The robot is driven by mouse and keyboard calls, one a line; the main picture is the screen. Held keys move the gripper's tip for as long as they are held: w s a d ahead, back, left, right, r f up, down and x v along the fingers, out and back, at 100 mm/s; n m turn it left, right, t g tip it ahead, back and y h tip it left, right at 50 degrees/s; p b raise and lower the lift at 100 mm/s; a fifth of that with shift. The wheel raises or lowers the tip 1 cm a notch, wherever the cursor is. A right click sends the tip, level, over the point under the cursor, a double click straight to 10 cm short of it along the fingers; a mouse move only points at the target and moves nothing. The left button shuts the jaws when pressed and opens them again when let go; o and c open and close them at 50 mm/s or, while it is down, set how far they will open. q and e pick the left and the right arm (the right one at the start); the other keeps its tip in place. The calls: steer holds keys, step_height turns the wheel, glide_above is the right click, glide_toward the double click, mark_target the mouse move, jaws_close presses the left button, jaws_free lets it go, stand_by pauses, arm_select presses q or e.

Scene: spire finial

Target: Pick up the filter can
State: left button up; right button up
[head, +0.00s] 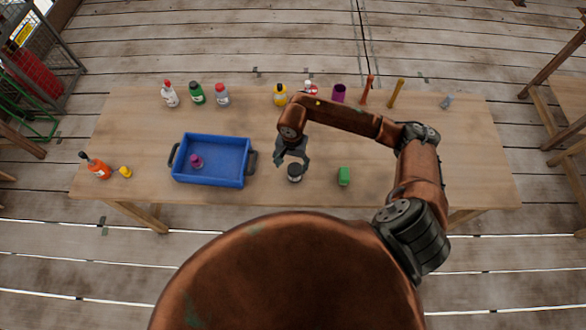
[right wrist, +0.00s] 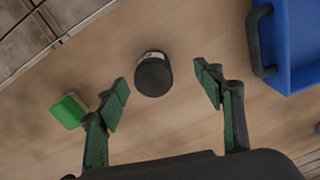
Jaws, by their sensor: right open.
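The filter can is most likely the short dark cylinder with a pale band (head: 294,173), standing on the table near its front edge, right of the blue tray. In the right wrist view the can (right wrist: 153,76) shows its black top between and just beyond the fingertips. My right gripper (head: 292,160) is open and empty above the can. In the right wrist view its two green-padded fingers (right wrist: 165,88) are spread on either side of the can, with no contact visible. My left gripper is not in view.
The blue tray (head: 210,183) holds a small magenta item (head: 196,161). A green block (head: 343,176) stands right of the can. Several bottles and tools line the table's back edge. An orange bottle (head: 97,167) and a yellow item (head: 125,172) are at the left.

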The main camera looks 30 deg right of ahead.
mark_target(295, 168)
steer(key=shift+d+f, duration=0.25)
steer(key=shift+f, duration=0.4)
steer(key=shift+d+f, duration=0.2)
steer(key=shift+f, duration=0.4)
steer(key=f+p, duration=0.1)
steer(key=f, duration=0.1)
steer(key=d+f, duration=0.1)
steer(key=f, duration=0.1)
steer(key=shift+f+p, duration=0.1)
steer(key=shift+p, duration=0.25)
steer(key=shift+f, duration=0.55)
steer(key=shift+c, duration=0.7)
steer(key=c, duration=1.2)
steer(key=shift+r, duration=0.15)
